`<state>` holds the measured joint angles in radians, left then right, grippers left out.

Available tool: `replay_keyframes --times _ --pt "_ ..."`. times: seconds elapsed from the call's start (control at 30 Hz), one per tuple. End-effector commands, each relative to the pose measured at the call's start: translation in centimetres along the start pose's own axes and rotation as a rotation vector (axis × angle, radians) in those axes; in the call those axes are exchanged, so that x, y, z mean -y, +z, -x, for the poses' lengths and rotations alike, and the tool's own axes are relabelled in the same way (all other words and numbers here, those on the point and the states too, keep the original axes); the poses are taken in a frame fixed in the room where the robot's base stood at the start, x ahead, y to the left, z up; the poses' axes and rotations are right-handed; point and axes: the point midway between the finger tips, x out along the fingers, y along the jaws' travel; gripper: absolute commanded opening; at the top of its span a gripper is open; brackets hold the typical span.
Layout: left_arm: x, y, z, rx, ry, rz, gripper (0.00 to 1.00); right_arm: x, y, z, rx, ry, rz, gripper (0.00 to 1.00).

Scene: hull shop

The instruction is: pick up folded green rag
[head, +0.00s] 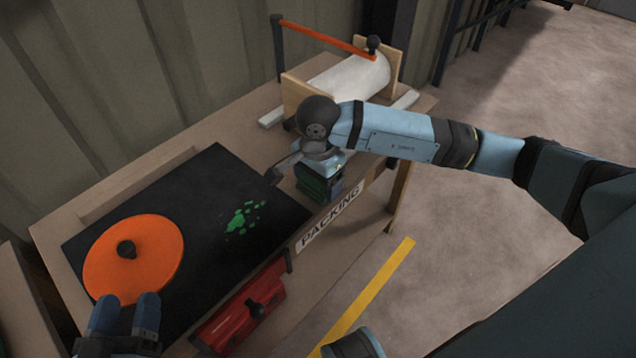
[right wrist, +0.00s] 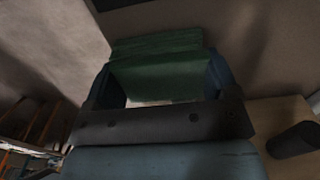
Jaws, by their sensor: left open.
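The folded green rag (head: 312,184) is at the right front part of the packing table, below my right gripper (head: 322,188). In the right wrist view the rag (right wrist: 158,72) spans the space between the two blue fingers of my right gripper (right wrist: 160,85), which press against its sides. I cannot tell whether the rag touches the tabletop. My left gripper (head: 125,318) is open and empty, at the near edge of the orange disc.
A black mat (head: 200,200) bears the orange disc (head: 150,262) with a black knob and scattered green bits (head: 243,217). A white roll (head: 350,82) in a wooden holder with an orange bar stands behind. A red fixture (head: 235,318) hangs at the front edge.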

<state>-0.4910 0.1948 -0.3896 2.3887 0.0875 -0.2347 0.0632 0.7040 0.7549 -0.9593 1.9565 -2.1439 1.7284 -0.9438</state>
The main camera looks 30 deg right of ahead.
Motion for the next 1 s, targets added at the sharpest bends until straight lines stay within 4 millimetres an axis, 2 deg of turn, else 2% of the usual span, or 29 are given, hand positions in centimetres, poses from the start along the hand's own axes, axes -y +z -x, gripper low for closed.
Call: replay_keyframes --times 0.03,0.07,0.37,0.57,0.8,1.0 --pt "0.0 0.1 0.0 0.004 -0.001 0.000 0.58 0.0 0.0 0.0 0.000 0.000 0.000 0.63" --pt "0.0 0.2 0.1 0.005 -0.002 0.001 0.58 0.0 0.0 0.0 0.000 0.000 0.000 0.58" --pt "0.2 0.4 0.2 0.014 -0.013 0.008 0.58 0.0 0.0 0.4 -0.001 -0.001 0.000 0.57" --pt "0.5 0.7 0.3 0.063 -0.034 0.003 0.58 0.1 0.0 3.6 -0.001 -0.004 0.001 0.57" --pt "1.7 3.3 1.1 0.183 -0.075 -0.013 0.58 0.0 0.0 8.2 -0.002 -0.003 0.001 0.57" --pt "2.2 4.8 1.7 0.239 -0.090 -0.021 0.58 0.0 0.0 9.9 0.000 -0.001 0.000 0.57"
